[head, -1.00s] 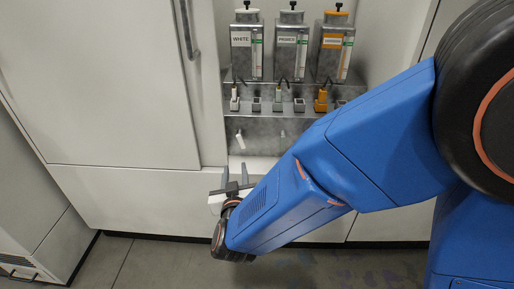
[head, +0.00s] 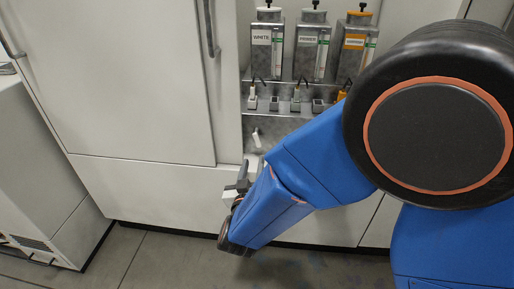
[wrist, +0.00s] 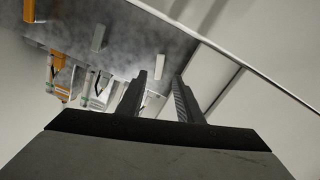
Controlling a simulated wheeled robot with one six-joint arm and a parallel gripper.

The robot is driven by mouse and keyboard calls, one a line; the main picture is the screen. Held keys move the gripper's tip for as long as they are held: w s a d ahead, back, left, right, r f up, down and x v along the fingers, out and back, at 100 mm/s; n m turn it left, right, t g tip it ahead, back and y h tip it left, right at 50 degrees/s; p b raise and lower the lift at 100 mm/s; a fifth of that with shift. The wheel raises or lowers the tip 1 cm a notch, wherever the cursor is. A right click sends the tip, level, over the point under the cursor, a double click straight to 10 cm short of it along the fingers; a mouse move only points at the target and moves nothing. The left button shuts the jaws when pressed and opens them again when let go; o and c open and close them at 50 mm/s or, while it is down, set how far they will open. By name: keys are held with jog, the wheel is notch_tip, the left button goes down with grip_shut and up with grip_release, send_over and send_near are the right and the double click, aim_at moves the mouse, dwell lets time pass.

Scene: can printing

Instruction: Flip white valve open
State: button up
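The white valve lever (head: 257,139) hangs tilted on the grey metal panel below the WHITE dispenser (head: 267,45). My gripper (head: 243,172) is below and slightly left of it in the head view, apart from it. In the wrist view my gripper (wrist: 160,76) is open, with two dark fingers spread and nothing held. A pale lever (wrist: 160,66) shows beyond and between the fingertips; it appears to be the white valve. Another pale lever (wrist: 98,38) and an orange lever (wrist: 29,10) are to its left. My arm hides the other levers in the head view.
The PRIMER dispenser (head: 311,46) and an orange-labelled dispenser (head: 356,45) stand right of the WHITE one, above a shelf of small nozzles (head: 275,104). A large white cabinet door (head: 120,80) is on the left. Open floor (head: 165,262) lies in front.

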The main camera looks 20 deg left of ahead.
aim_at(257, 143)
jog(key=x, duration=0.9)
jog(key=shift+w+a, duration=0.15)
jog(key=shift+w, duration=0.2)
grip_shut()
